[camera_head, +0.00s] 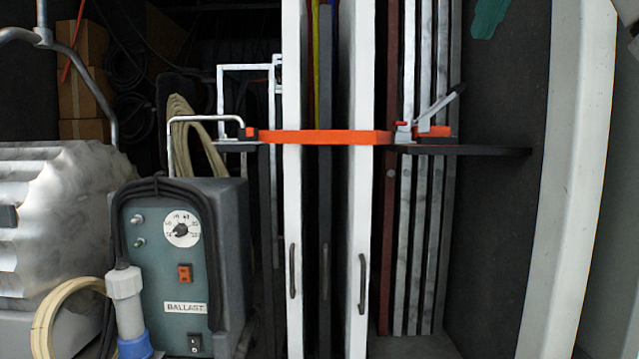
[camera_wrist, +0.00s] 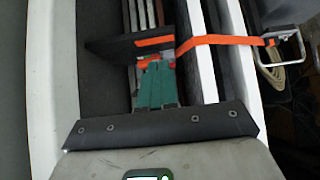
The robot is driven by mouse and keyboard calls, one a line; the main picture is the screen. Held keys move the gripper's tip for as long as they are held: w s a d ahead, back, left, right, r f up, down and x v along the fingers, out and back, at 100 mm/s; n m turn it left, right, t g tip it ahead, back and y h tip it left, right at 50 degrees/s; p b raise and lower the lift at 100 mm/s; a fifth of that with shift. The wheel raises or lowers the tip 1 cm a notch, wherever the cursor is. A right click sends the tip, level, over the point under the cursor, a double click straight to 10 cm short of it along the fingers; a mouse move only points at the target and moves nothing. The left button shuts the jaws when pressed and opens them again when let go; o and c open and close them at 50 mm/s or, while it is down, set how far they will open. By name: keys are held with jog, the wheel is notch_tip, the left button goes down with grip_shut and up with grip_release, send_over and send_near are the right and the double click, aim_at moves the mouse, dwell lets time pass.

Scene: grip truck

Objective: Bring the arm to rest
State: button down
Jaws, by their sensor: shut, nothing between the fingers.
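My gripper (camera_wrist: 155,68) shows in the wrist view as two teal fingers lying side by side, shut with nothing between them. They stick out past a dark bolted bar on the grey hand. In the head view only a teal part of my gripper (camera_head: 489,18) hangs in at the top edge, right of centre. It is above and apart from the orange strap and the dark shelf. The rest of my arm is mostly out of view.
An orange strap (camera_head: 320,137) crosses white upright panels (camera_head: 358,220). A dark shelf (camera_head: 490,151) carries an orange-and-grey clamp (camera_head: 432,131). A ballast box (camera_head: 160,280) with a handle stands left. A pale post (camera_head: 575,170) stands right.

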jog(key=w+a+f+g+y+b, duration=0.1)
jog(key=w+f, duration=0.2)
jog(key=f, duration=0.7)
jog(key=w+f+n, duration=0.1)
jog(key=w+f, duration=0.2)
jog(key=f, duration=0.7)
jog(key=w+a+f+g+y+b, duration=0.1)
jog(key=w+f, duration=0.2)
jog(key=f, duration=0.7)
jog(key=s+a+f+g, duration=0.1)
jog(key=s+f, duration=0.2)
jog(key=f, duration=1.1)
jog(key=s+f+g, duration=0.1)
jog(key=s+f, duration=0.2)
jog(key=f, duration=1.2)
jog(key=s+d+f+m+g+b, duration=0.1)
jog(key=s+d+f+g+b, duration=0.1)
jog(key=s+f, duration=1.75)
jog(key=s+d+f, duration=0.1)
jog(key=s+f, duration=0.2)
jog(key=s, duration=0.5)
jog(key=s+d+f+g+h+b, duration=0.1)
jog(key=s+f, duration=0.3)
jog(key=s, duration=0.4)
jog(key=s+d+f+g+h, duration=0.1)
jog(key=s+d+f, duration=0.2)
jog(key=s, duration=0.5)
jog(key=shift+d+f+m, duration=0.25)
jog(key=shift+f+m, duration=0.15)
